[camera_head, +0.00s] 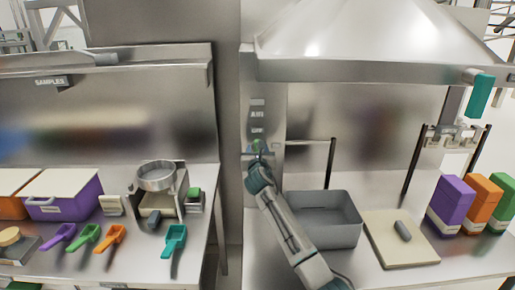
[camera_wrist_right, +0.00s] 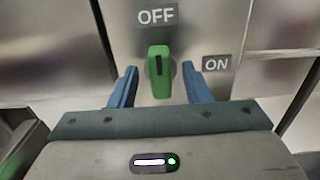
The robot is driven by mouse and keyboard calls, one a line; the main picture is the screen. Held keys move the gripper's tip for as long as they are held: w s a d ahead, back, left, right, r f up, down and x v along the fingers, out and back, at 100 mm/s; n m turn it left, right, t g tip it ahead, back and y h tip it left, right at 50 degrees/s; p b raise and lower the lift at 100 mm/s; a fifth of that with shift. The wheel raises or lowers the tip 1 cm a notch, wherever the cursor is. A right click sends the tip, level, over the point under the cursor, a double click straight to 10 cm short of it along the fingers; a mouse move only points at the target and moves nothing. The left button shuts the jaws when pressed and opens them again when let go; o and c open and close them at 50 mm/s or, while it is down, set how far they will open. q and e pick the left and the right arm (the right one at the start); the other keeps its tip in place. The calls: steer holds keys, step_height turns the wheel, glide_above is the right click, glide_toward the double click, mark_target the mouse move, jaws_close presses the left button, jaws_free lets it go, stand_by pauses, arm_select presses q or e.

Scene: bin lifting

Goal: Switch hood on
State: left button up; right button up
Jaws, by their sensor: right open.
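The hood (camera_head: 350,40) is a large metal canopy at the upper right of the head view. Its switch is a green knob (camera_wrist_right: 159,72) with a dark mark near its top, between an OFF label (camera_wrist_right: 157,16) above and an ON label (camera_wrist_right: 216,64) to the right. The knob stands upright, its mark toward OFF. My right gripper (camera_wrist_right: 160,82) is open, with one blue finger on each side of the knob and visible gaps. In the head view my right gripper (camera_head: 257,152) is at the switch panel and mostly covers the knob. My left gripper is not in view.
Below the panel a grey bin (camera_head: 335,243) stands on the metal counter, beside a board (camera_head: 385,250) with a grey piece on it. Purple, orange and green boxes (camera_head: 452,203) stand at the right. The left counter holds coloured scoops (camera_head: 112,238) and a purple bin (camera_head: 72,205).

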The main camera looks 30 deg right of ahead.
steer(key=shift+w+d, duration=0.25)
steer(key=shift+w, duration=0.15)
jaws_close()
